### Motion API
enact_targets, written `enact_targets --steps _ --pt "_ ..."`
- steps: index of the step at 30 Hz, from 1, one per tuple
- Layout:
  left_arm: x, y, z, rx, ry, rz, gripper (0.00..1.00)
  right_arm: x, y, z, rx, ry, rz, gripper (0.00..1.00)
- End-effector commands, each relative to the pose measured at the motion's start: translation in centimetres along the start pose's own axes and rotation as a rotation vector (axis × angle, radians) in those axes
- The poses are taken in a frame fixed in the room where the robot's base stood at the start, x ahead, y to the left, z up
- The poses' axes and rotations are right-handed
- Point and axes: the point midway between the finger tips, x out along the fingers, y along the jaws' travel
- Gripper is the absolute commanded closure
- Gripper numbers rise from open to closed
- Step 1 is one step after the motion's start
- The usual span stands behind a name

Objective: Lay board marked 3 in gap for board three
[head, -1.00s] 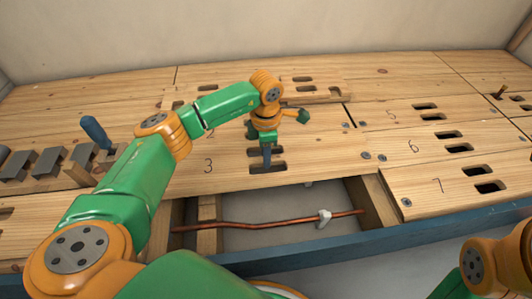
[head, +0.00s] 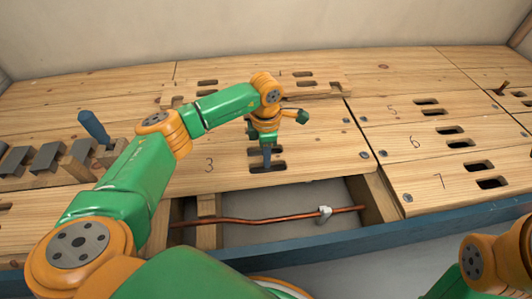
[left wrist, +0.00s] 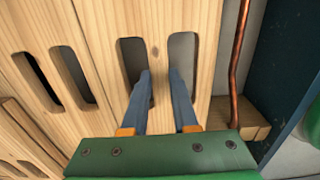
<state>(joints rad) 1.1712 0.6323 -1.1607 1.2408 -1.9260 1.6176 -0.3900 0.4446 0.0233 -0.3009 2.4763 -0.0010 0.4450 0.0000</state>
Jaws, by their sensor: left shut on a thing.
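The pale wooden board marked 3 (head: 225,173) lies behind the open gap (head: 275,232) in the head view. It has two dark slots near its middle. My left gripper (head: 267,162) reaches down from above with its fingers in these slots. In the left wrist view, the two blue fingers (left wrist: 161,88) enter separate slots and are shut on the wood strip between them. The gap shows a copper pipe (head: 250,221) with a grey-white fitting (head: 324,213). I cannot tell how high the board is off its support. My right gripper is not in view.
Boards marked 5, 6 (head: 395,148) and 7 (head: 455,192) lie to the right. A wooden joist (head: 373,200) borders the gap's right end, and a blue beam (head: 350,244) its front. A blue-handled tool (head: 94,127) and grey blocks (head: 45,158) stand at left.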

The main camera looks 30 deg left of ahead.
Motion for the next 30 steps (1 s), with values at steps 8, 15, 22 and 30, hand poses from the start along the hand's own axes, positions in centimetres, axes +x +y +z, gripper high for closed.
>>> enact_targets --steps 8,15,22,30 --pt "-0.02 0.01 0.05 0.0 -0.002 0.001 1.0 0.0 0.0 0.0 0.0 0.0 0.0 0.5" --pt "0.38 0.02 0.05 0.0 -0.002 0.001 1.0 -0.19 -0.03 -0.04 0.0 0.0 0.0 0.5" --pt "0.33 0.01 0.04 0.001 -0.001 0.001 0.38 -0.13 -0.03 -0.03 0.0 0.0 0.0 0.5" --pt "0.41 -0.02 -0.01 0.0 0.0 -0.001 0.38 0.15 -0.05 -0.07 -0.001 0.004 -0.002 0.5"
